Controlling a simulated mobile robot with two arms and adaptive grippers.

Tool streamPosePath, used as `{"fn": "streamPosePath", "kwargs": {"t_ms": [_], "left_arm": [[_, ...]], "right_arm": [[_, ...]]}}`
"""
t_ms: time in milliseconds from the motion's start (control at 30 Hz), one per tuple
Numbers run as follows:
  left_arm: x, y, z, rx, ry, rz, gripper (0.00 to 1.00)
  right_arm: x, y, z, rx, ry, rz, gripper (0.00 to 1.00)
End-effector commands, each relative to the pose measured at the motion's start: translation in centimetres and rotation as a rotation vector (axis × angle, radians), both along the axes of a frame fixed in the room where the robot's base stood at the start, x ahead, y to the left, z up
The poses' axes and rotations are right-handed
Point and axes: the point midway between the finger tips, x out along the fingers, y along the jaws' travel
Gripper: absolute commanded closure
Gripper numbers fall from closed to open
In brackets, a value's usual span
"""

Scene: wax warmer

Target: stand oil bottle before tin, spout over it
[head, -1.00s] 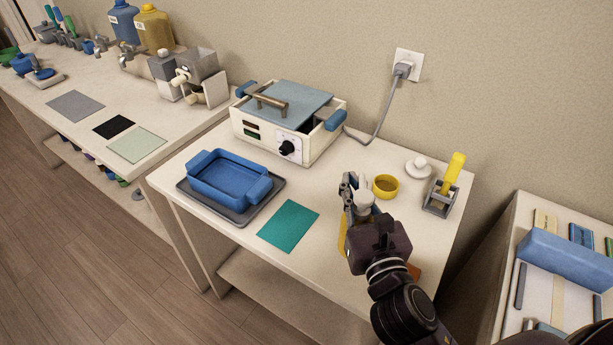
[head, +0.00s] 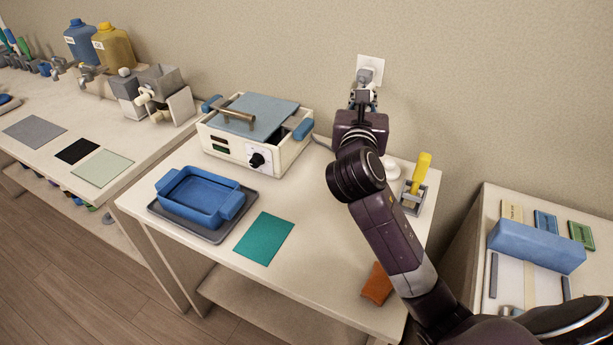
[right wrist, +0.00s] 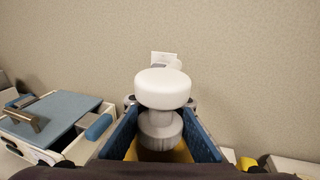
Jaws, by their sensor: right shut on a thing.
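My right gripper (head: 362,98) is raised above the back of the warmer table, in front of the wall outlet in the head view. In the right wrist view it (right wrist: 162,118) is shut on the oil bottle, between blue finger pads. The bottle's white cap (right wrist: 163,88) and grey neck are upright, with a little of its yellow body below. The yellow tin is hidden behind my arm. My left gripper is not in view.
The wax warmer (head: 256,135) has a blue lid. A blue tray (head: 200,196), teal mat (head: 264,238), orange cloth (head: 377,284), white-knobbed lid (head: 391,168) and yellow-handled tool (head: 420,172) share the table. A wall outlet (head: 371,66) is close to the gripper. The middle front is clear.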

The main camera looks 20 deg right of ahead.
Motion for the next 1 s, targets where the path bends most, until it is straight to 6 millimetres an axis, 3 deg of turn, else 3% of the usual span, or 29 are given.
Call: {"fn": "streamPosePath", "kwargs": {"t_ms": [300, 500, 767, 1000], "left_arm": [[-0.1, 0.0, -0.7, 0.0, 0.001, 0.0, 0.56], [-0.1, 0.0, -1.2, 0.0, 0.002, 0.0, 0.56], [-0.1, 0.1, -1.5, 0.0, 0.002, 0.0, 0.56], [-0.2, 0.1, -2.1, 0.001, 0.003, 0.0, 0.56]], "right_arm": [[-0.1, 0.1, -8.5, 0.001, 0.009, 0.001, 1.0], [-0.1, 0.1, -13.1, 0.0, 0.005, 0.001, 1.0], [0.0, 0.1, -15.4, 0.001, 0.001, 0.003, 1.0], [0.0, 0.1, -18.8, 0.0, 0.001, 0.002, 1.0]]}}
